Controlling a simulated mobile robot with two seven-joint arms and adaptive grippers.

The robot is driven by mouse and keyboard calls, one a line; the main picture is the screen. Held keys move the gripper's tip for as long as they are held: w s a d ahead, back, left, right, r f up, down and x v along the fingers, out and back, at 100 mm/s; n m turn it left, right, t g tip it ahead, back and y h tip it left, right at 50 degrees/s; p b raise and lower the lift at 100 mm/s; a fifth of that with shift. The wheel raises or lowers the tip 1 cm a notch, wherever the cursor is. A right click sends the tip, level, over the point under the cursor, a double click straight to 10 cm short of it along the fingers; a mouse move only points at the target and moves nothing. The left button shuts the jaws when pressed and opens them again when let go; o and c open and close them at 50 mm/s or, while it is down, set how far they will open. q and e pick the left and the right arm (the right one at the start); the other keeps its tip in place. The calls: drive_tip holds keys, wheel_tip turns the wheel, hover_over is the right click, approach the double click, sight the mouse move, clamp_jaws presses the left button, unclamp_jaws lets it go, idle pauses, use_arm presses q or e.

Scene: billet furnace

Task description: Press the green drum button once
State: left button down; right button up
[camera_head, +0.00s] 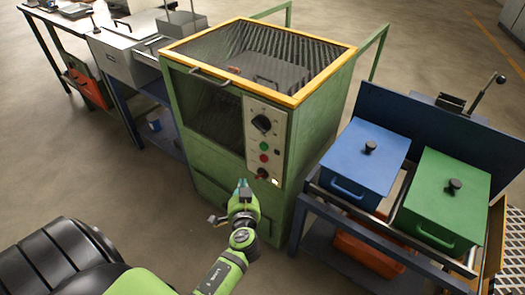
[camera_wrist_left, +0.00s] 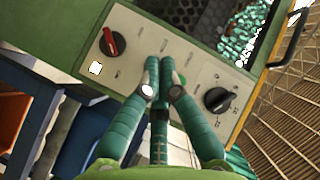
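The green button (camera_head: 264,146) is a small round button on the pale control panel (camera_head: 252,111) of the green machine, below a black knob (camera_head: 261,124) and above a red button (camera_head: 264,158). My left gripper (camera_head: 243,184) is in front of the panel's lower left in the head view, its fingers together and empty. In the left wrist view its fingertips (camera_wrist_left: 160,62) lie over the panel between the red rotary switch (camera_wrist_left: 112,42) and the black knob (camera_wrist_left: 218,100), partly hiding the buttons. I cannot tell any contact. My right gripper is not in view.
The green machine (camera_head: 220,158) has a yellow-edged top and a front handle. A bench with a blue box (camera_head: 362,160) and a green box (camera_head: 444,195) stands to the right. A table with a grey unit (camera_head: 120,58) stands to the left.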

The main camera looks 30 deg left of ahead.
sight(264, 147)
use_arm(q)
drive_tip(key=shift+n+t+y, duration=0.3)
drive_tip(key=shift+n+y, duration=0.1)
drive_tip(key=shift+y, duration=0.4)
drive_tip(key=r, duration=0.1)
drive_tip(key=a+r, duration=0.1)
drive_tip(key=r, duration=0.2)
drive_tip(key=shift+w+a+r, duration=0.1)
drive_tip(key=shift+a, duration=0.15)
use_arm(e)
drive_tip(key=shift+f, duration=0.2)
use_arm(q)
drive_tip(key=shift+w, duration=0.1)
drive_tip(key=w+b, duration=0.2)
drive_tip(key=w, duration=0.6)
drive_tip(key=shift+w+d, duration=0.3)
drive_tip(key=shift+d, duration=0.05)
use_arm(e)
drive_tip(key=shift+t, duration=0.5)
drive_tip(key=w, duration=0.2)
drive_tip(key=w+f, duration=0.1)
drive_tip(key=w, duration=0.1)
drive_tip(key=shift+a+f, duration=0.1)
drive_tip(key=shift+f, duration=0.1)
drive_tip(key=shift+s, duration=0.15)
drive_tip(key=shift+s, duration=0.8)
